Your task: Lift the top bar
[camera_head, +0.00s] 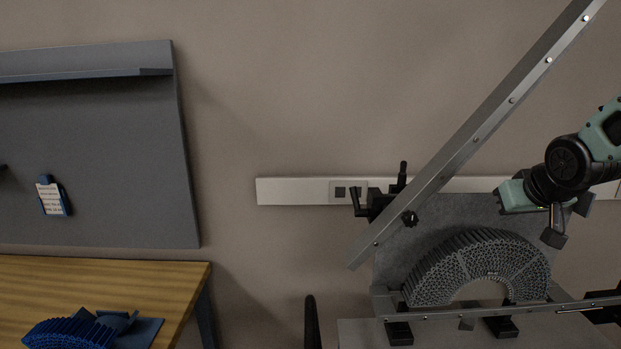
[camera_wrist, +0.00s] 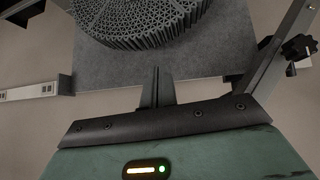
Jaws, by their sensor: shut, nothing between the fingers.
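The top bar (camera_head: 480,130) is a long grey metal bar with bolts along it. It is tilted steeply, its upper right end leaving the head view and its lower left end beside a black clamp (camera_head: 378,203). Part of a similar bar with a black knob shows at the right of the wrist view (camera_wrist: 283,50). The grey arched lattice specimen (camera_head: 478,266) stands below the bar against a grey plate (camera_head: 400,244). My gripper (camera_head: 554,238) is shut and empty, right of the bar and apart from it, in front of the plate. Its fingers also show in the wrist view (camera_wrist: 157,80).
A lower metal rail (camera_head: 450,315) runs in front of the specimen, with black blocks under it. A wooden table (camera_head: 100,285) with a blue lattice piece (camera_head: 70,332) stands at left. A grey panel (camera_head: 100,140) hangs above it. Bare wall lies between.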

